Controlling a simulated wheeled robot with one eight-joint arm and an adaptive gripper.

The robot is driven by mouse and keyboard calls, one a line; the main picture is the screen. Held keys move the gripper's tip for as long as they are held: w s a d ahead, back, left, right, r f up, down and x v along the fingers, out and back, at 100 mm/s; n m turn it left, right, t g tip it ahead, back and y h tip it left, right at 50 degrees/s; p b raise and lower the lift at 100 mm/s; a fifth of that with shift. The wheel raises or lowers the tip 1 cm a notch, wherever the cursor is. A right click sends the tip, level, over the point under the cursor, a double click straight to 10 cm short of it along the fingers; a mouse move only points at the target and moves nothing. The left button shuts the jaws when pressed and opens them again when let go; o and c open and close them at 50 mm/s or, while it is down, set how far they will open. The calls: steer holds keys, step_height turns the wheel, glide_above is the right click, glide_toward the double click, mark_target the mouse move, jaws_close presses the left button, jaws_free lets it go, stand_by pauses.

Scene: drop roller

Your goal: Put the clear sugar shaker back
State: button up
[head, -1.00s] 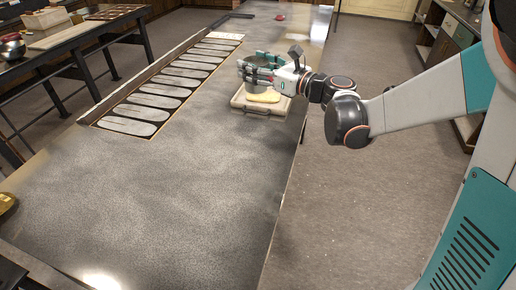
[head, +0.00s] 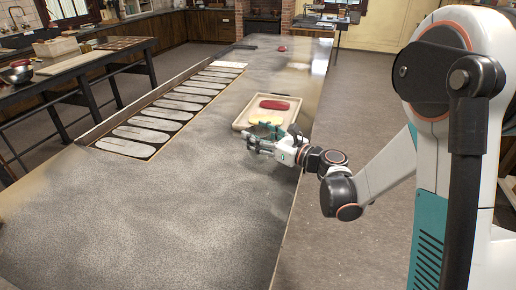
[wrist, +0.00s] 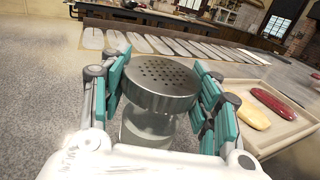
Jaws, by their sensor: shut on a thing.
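The clear sugar shaker, with its perforated metal lid (wrist: 162,82) and clear body (wrist: 150,126), stands upright between my gripper's teal fingers in the wrist view. My gripper (head: 262,143) is shut on it, over the table just in front of the tray. In the head view the shaker is mostly hidden by my gripper. In the wrist view I cannot tell if its base touches the table.
A tray (head: 241,121) holds a red bar (head: 274,104) and a yellow bar (head: 266,117). A row of grey plates (head: 163,115) lies in a recess along the table's left side. The table's near part (head: 150,215) is clear.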

steer(key=shift+f+b, duration=0.7)
steer(key=shift+f, duration=1.2)
steer(key=shift+f, duration=0.1)
steer(key=o, duration=1.2)
steer(key=shift+s+d, duration=0.2)
steer(key=p+v, duration=0.2)
steer(key=v, duration=0.9)
steer(key=shift+s+d, duration=0.1)
steer(key=shift+d, duration=0.1)
